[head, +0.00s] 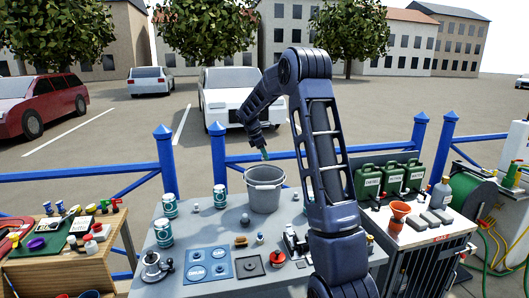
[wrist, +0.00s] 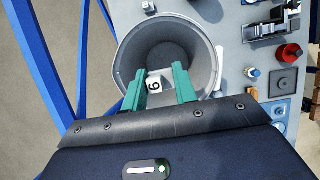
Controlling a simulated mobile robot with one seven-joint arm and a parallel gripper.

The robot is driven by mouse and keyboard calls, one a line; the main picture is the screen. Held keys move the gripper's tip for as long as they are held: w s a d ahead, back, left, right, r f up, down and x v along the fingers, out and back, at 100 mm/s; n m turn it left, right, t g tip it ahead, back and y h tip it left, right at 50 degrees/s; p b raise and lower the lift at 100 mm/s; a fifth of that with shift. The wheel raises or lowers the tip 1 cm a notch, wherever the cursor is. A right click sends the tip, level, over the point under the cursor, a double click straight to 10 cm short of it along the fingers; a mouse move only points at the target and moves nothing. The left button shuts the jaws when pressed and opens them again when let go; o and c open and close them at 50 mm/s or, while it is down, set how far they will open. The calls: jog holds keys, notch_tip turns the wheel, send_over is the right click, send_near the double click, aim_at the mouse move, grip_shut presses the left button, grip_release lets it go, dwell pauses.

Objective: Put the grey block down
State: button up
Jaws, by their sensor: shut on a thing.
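My gripper (head: 265,154) hangs above the grey bucket (head: 264,196) in the head view. In the wrist view its green fingers (wrist: 159,72) are shut on a small grey block (wrist: 154,86) with a pale face and a dark number that reads as 6 or 9. The block shows against the open mouth of the bucket (wrist: 212,75), near the rim on my gripper's side. The bucket stands upright on the grey table, and the part of its inside that shows looks empty. In the head view the block is too small to make out.
Striped cans (head: 170,206) stand left of the bucket. Blue plates (head: 207,265), a red round piece (head: 277,259) and small fittings lie in front of it. Blue railing (head: 168,165) runs behind the table. Green canisters (head: 367,183) and an orange funnel (head: 399,213) are at right.

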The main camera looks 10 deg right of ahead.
notch_tip(320, 180, down, 8)
jog(key=shift+f, duration=0.2)
dwell(0.5)
jog(key=o, duration=1)
jog(key=shift+o, duration=0.2)
jog(key=shift+r, duration=3.55)
